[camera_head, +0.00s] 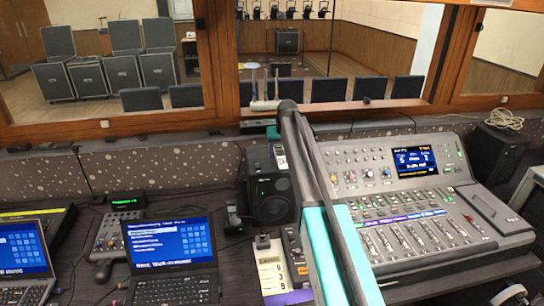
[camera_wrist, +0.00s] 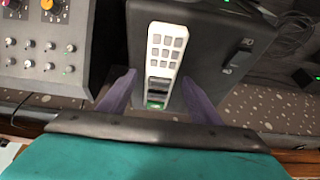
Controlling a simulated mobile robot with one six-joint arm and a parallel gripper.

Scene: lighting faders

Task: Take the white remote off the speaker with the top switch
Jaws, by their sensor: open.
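The white remote (camera_wrist: 166,48), with grey buttons and a green-lit end, lies on the dark top of the speaker (camera_wrist: 208,48) in the wrist view. The speaker top has a small raised switch (camera_wrist: 238,58) to the right of the remote. My gripper (camera_wrist: 159,79) is open, its two purple fingers on either side of the remote's lower part. I cannot tell whether they touch it. In the head view the black speaker (camera_head: 272,198) stands left of the mixer, and the remote (camera_head: 279,156) partly shows on its top beside my arm.
The mixing console (camera_head: 410,200) stands close to the speaker on the right in the head view. A laptop (camera_head: 170,250) and small devices crowd the desk to the left. A second speaker (camera_head: 496,152) with coiled cable is at far right. A spotted wall panel (camera_wrist: 275,108) lies behind.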

